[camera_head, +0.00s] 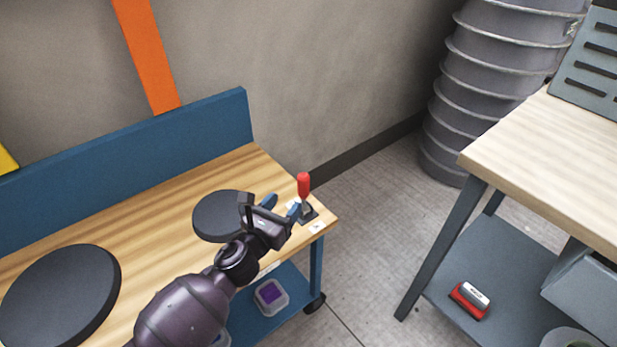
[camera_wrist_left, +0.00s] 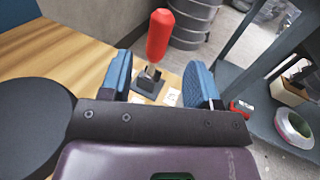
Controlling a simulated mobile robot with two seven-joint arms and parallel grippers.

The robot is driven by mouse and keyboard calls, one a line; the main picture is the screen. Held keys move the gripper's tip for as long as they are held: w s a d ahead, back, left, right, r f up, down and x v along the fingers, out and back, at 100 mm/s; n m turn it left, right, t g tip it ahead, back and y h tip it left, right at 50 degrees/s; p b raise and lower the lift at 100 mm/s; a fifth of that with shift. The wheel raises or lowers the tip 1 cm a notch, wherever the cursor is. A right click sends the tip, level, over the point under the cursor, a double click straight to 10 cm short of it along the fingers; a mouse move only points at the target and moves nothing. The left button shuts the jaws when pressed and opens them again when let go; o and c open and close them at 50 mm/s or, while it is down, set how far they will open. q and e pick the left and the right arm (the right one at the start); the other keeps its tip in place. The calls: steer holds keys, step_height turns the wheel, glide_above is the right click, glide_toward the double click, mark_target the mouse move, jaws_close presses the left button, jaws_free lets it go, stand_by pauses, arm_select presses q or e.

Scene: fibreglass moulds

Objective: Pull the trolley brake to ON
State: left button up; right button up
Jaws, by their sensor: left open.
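The trolley (camera_head: 175,147) has a wooden top and a blue back panel. Its brake lever (camera_head: 303,186) has a red grip and stands upright on a small dark base at the top's right corner. My left gripper (camera_head: 283,207) is open just left of the lever. In the left wrist view the lever's red grip (camera_wrist_left: 160,36) rises beyond and between the blue fingertips of the gripper (camera_wrist_left: 160,85), apart from them. Small white labels (camera_wrist_left: 172,97) lie by the base, and their lettering is too small to read. My right gripper is not in view.
Two dark round discs (camera_head: 60,297) (camera_head: 222,216) lie on the trolley top. A purple-topped box (camera_head: 270,296) is on the lower shelf. A wooden-topped bench (camera_head: 560,160) stands at right, with grey ribbed stacked tubs (camera_head: 480,90) behind. Floor between is clear.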

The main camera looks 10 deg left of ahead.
mark_target(307, 176)
arm_select(q)
steer(key=b+x, duration=0.1)
steer(key=x, duration=0.9)
steer(key=shift+d+b, duration=0.1)
steer(key=shift+b, duration=0.25)
steer(key=shift+w+d, duration=0.15)
steer(key=shift+w, duration=0.35)
steer(key=shift+r, duration=0.1)
steer(key=shift+c, duration=0.5)
jaws_close()
